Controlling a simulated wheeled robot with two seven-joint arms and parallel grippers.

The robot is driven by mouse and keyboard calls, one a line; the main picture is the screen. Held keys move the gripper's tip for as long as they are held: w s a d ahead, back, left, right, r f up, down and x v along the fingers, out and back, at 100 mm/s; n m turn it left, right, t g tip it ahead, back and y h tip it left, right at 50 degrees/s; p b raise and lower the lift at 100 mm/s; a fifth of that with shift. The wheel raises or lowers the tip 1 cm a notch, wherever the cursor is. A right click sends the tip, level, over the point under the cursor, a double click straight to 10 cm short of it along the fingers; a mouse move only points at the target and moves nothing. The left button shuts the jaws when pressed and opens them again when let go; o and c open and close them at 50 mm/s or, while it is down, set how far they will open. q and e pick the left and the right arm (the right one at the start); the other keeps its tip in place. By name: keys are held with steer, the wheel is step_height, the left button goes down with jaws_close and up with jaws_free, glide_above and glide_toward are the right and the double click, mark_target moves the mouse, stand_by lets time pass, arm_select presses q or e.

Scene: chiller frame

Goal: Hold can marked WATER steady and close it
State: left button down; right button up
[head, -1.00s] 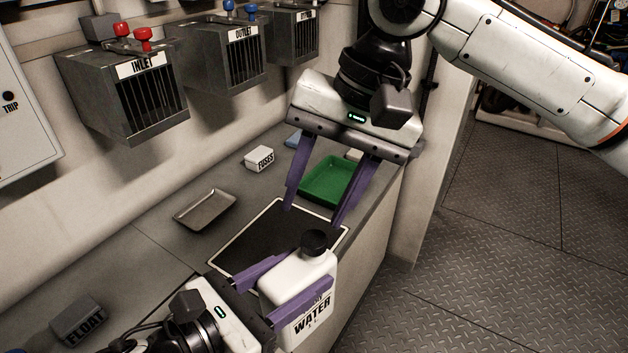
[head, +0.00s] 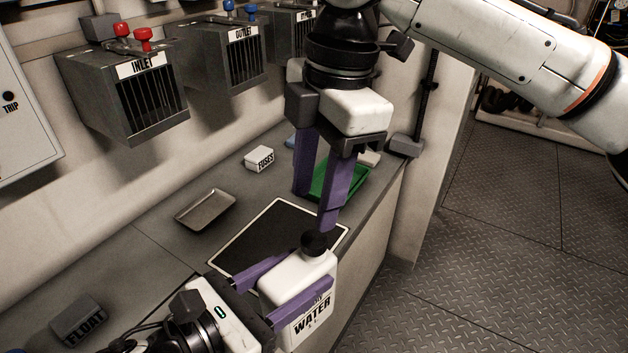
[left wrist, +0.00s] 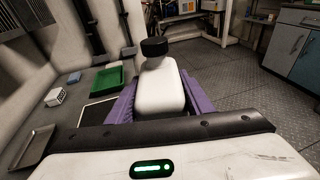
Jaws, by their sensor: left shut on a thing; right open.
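The white can marked WATER (head: 312,309) stands upright at the front edge of the counter, and it also shows in the left wrist view (left wrist: 160,90). Its black cap (head: 314,243) sits on the neck; I cannot tell how tight it is. My left gripper (head: 292,292) is shut on the can's body, one purple finger on each side. My right gripper (head: 316,210) is above and behind the can, pointing down, open and empty. Its nearer fingertip is close to the cap in the head view; I cannot tell whether they touch.
A black mat with a white border (head: 265,240) lies behind the can. A grey tray (head: 205,209), a FUSES box (head: 259,158), a green tray (head: 352,187) and a FLOAT box (head: 79,320) are on the counter. INLET (head: 140,98) and OUTLET (head: 235,62) boxes hang on the wall.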

mark_target(314, 239)
steer(key=n, duration=0.6)
steer(key=shift+r+n+h, duration=0.25)
steer(key=shift+n+h, duration=0.05)
steer(key=shift+n, duration=0.1)
steer(key=n, duration=0.4)
steer(key=shift+s+a+r, duration=0.1)
steer(key=n, duration=0.4)
steer(key=shift+r+h, duration=0.15)
steer(key=shift+h, duration=0.15)
steer(key=n, duration=0.4)
steer(key=shift+r+n, duration=0.15)
steer(key=shift+n, duration=0.15)
steer(key=shift+f, duration=4)
